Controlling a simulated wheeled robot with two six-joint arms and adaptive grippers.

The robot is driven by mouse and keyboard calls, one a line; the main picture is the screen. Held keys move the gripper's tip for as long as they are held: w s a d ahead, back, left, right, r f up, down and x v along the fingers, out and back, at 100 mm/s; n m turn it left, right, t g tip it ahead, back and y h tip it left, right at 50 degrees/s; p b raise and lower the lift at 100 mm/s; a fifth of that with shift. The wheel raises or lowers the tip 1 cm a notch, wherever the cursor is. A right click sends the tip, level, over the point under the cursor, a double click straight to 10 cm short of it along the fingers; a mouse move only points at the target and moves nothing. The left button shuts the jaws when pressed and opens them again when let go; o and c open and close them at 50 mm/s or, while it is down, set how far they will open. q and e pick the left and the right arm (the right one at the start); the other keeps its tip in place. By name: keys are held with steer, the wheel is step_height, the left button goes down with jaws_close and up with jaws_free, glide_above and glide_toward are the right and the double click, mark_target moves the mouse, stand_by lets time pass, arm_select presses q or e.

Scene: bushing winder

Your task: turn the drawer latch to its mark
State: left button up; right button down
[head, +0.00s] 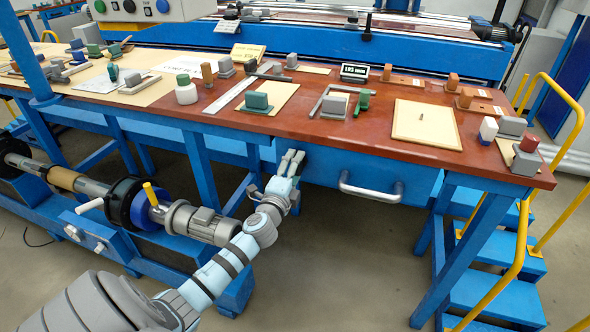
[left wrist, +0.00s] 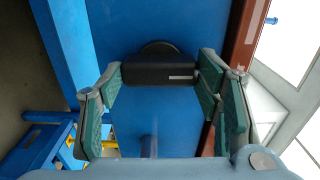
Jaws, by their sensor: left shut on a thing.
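The drawer latch (left wrist: 150,74) is a black bar on a dark round base on the blue drawer front. A short white line shows toward its right end in the left wrist view. My left gripper (head: 290,162) is at the left part of the drawer (head: 330,164), just under the table edge. Its green-padded fingers are shut on the two ends of the latch bar. The latch is hidden behind my gripper in the head view. I cannot make out a separate mark on the drawer front. My right gripper is not in view.
The silver drawer handle (head: 370,192) sticks out to the right of my gripper. The red-brown tabletop (head: 370,135) above holds many small parts and boards. A motor and shaft unit (head: 195,222) stands at the lower left. Blue steps with yellow rails (head: 520,250) are at the right.

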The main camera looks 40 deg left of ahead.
arm_select(q)
steer(key=o, duration=1.2)
steer(key=shift+c, duration=0.2)
steer(key=v, duration=1.2)
